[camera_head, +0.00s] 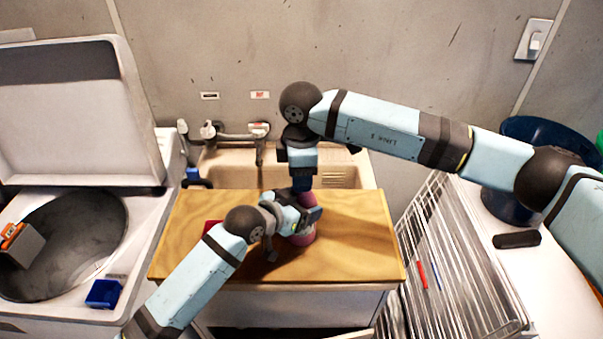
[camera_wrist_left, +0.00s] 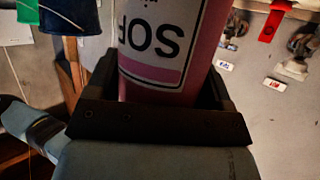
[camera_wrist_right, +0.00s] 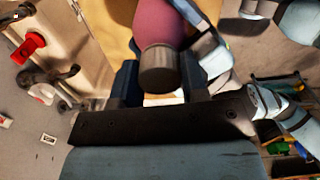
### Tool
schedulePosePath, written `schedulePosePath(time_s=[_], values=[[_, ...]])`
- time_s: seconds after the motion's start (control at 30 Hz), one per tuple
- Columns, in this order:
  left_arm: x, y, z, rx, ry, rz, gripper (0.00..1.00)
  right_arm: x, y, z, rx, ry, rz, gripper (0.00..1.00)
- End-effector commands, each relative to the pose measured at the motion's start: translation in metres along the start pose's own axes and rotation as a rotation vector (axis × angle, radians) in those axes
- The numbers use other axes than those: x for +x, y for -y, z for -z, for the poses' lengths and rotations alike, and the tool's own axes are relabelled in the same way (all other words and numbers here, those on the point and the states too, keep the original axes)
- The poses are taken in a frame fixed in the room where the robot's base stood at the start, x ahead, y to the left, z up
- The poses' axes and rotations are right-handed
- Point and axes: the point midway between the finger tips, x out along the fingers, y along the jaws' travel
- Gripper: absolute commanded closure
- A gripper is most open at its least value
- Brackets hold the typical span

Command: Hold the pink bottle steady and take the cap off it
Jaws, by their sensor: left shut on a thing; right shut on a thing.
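The pink bottle (camera_head: 303,236) stands upright on the wooden board (camera_head: 350,222), mostly covered by my left gripper in the head view. My left gripper (camera_head: 304,214) is shut around its body from the side. In the left wrist view the bottle (camera_wrist_left: 165,45) sits between both fingers, its label lettering upside down. My right gripper (camera_head: 302,182) points down from above and is shut on the dark brown cap (camera_wrist_right: 158,72). In the right wrist view the cap is in line with the bottle (camera_wrist_right: 160,22) and appears seated on it. The head view hides the cap behind the fingers.
A sink (camera_head: 235,172) with taps lies behind the board. A wire rack (camera_head: 440,250) stands to the right and an open top-loading washer (camera_head: 150,235) to the left. A red item (camera_head: 212,226) lies partly behind my left arm. The board's right side is clear.

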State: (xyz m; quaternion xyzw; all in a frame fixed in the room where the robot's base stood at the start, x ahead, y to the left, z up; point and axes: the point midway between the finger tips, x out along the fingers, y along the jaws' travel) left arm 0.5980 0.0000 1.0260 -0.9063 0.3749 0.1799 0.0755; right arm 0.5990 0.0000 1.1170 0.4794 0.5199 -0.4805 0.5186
Motion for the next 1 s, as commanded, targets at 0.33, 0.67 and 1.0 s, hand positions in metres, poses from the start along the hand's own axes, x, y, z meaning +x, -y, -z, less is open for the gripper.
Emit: schedulePosePath(time_s=[0.33, 0.67, 1.0], values=[[0.0001, -0.0004, -0.0009, 0.002, 0.002, 0.0, 0.92, -0.0012, -0.0007, 0.0001, -0.725, 0.001, -0.002, 0.88], [0.0002, -0.0005, -0.0008, 0.002, 0.002, -0.001, 0.92, -0.0016, -0.0004, 0.0007, -1.469, 0.003, -0.003, 0.88], [0.0002, -0.0005, -0.0008, 0.002, 0.002, -0.001, 0.92, -0.0021, 0.0002, 0.0011, -2.234, 0.004, -0.003, 0.88]])
